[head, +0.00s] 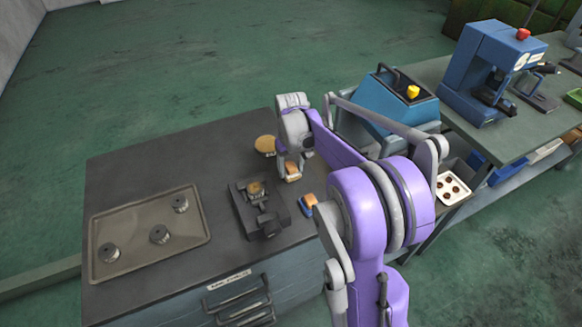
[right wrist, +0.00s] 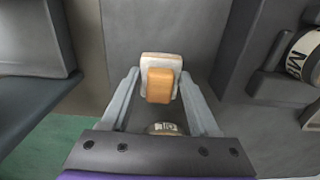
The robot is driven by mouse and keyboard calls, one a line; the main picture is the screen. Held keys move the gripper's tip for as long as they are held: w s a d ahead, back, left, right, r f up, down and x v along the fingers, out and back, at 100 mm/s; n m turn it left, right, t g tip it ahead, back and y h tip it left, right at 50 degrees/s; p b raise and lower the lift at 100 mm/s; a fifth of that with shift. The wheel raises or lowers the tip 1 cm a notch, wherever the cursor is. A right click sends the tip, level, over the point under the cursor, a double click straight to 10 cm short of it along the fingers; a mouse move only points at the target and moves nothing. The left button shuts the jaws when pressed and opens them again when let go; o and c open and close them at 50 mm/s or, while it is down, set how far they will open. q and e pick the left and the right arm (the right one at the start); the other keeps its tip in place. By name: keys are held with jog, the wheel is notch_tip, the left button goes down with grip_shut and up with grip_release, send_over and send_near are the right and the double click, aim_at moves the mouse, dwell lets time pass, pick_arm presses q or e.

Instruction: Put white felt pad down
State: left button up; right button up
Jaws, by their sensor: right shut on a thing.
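The white felt pad (right wrist: 147,64) is a pale block with an orange-tan grip on it. In the right wrist view it lies between the fingertips of my right gripper (right wrist: 160,78), which is shut on it. In the head view the pad (head: 293,178) shows low over the dark worktop, between the vise and the blue machine; I cannot tell whether it touches the top. My right gripper (head: 291,168) is above it there, partly hidden by its own arm. My left gripper is not in view.
The dark worktop (head: 135,170) carries a tray (head: 130,232) with three metal cylinders, a small vise (head: 262,222), a tan round disc (head: 265,144) and an orange-and-blue block (head: 308,204). A blue machine (head: 385,110) stands to the right. The back left of the worktop is clear.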

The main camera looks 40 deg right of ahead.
aim_at(291, 167)
jog(key=shift+f, duration=0.2)
jog(key=o, duration=1.4)
jog(key=shift+o, duration=0.2)
jog(key=shift+r, duration=0.1)
jog(key=shift+r, duration=0.35)
notch_tip(291, 167, up, 12)
jog(key=shift+f+p, duration=0.2)
jog(key=shift+p, duration=0.15)
jog(key=shift+s+f, duration=0.1)
jog(key=shift+s, duration=0.05)
